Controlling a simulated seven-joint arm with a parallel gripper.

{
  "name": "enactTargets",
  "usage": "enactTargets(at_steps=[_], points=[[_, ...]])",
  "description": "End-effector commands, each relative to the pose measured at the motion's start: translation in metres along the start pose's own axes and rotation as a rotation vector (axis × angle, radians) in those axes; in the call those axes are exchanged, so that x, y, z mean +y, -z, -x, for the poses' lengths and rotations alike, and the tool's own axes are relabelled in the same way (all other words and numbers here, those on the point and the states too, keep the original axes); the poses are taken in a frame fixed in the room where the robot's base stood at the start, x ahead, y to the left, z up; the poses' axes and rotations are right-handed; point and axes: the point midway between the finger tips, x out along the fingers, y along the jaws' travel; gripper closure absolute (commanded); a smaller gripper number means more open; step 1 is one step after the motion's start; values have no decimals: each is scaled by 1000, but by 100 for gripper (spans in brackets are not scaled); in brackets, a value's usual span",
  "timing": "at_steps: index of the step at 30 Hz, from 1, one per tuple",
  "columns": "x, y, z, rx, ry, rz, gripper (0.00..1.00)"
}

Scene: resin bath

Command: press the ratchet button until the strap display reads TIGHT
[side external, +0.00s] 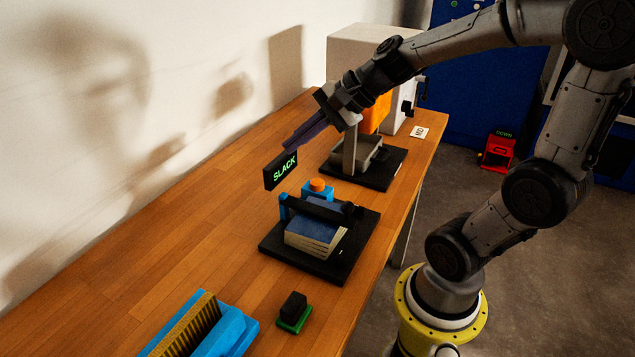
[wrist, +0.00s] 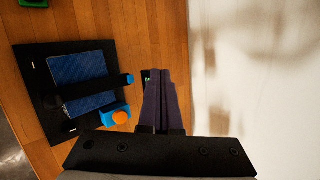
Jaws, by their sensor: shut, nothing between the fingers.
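The strap display (side external: 281,171) is a small black panel that reads SLACK in green letters. In the wrist view only a sliver of the display (wrist: 146,76) shows beside my fingers. The orange ratchet button (side external: 317,184) sits on a blue housing at the back of a black base (side external: 343,265). A black strap (side external: 318,208) crosses a stack of blue-covered books (side external: 314,239). In the wrist view the button (wrist: 120,117) is left of my fingers. My gripper (side external: 287,149) is shut and empty, above and behind the display, apart from the button.
A grey press-like fixture (side external: 350,150) on a black base stands behind the strap unit. A blue brush-like block (side external: 202,330) and a black knob on a green base (side external: 293,311) are at the front. A white wall borders the bench (side external: 175,230); its left middle is clear.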

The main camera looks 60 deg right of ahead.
Motion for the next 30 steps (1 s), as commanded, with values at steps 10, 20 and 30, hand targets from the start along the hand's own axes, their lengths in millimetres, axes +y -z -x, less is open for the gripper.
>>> enactTargets(at_steps=[10, 20, 30], points=[[-1, 110, -4, 102, 74, -413, 100], [3, 122, 0, 122, 81, -442, 100], [8, 123, -5, 120, 80, -442, 100]])
